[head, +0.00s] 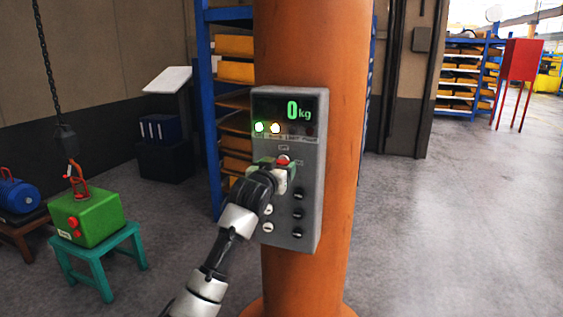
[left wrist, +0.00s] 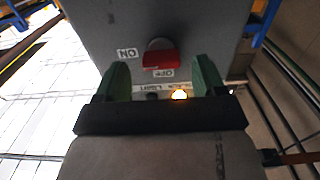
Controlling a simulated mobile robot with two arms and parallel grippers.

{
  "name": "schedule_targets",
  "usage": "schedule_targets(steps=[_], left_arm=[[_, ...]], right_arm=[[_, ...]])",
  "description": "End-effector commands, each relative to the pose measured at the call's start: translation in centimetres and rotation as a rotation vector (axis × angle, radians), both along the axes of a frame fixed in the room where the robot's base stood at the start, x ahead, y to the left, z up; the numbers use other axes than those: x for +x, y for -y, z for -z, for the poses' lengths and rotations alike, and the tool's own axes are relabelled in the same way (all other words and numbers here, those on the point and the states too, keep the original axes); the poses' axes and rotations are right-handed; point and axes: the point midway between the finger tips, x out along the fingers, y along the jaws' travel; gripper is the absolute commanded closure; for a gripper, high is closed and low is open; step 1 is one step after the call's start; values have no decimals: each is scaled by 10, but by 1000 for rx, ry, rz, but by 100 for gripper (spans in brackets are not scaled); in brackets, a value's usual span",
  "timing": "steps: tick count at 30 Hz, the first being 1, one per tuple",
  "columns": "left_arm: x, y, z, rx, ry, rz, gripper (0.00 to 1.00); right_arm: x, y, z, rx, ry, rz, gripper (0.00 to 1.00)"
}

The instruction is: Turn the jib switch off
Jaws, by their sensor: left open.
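The grey control box (head: 311,185) is fixed to the orange column and its display reads 0 kg. The jib switch is a red knob (head: 284,159) in the middle of the box; in the left wrist view the red knob (left wrist: 160,60) sits between labels, OFF below it and ON to its left, both inverted. I cannot tell which label it points to. My left gripper (head: 275,168) is at the knob; in the left wrist view its green fingers (left wrist: 160,76) are open, one on each side of the knob. Contact is not clear. My right gripper is out of view.
Several black and white buttons sit lower down. The floor at right is clear.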

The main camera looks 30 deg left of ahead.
Motion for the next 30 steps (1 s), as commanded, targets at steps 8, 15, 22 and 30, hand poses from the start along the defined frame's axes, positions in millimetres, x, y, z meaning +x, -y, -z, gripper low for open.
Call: schedule_targets(steps=[8,15,22,30], left_arm=[[23,-5,0,1,0,0,30],[25,-6,1,1,0,0,30],[25,-6,1,1,0,0,51],[25,-6,1,0,0,0,79]], right_arm=[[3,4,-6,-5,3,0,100],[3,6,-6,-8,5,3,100],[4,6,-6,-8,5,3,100],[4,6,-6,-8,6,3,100]])
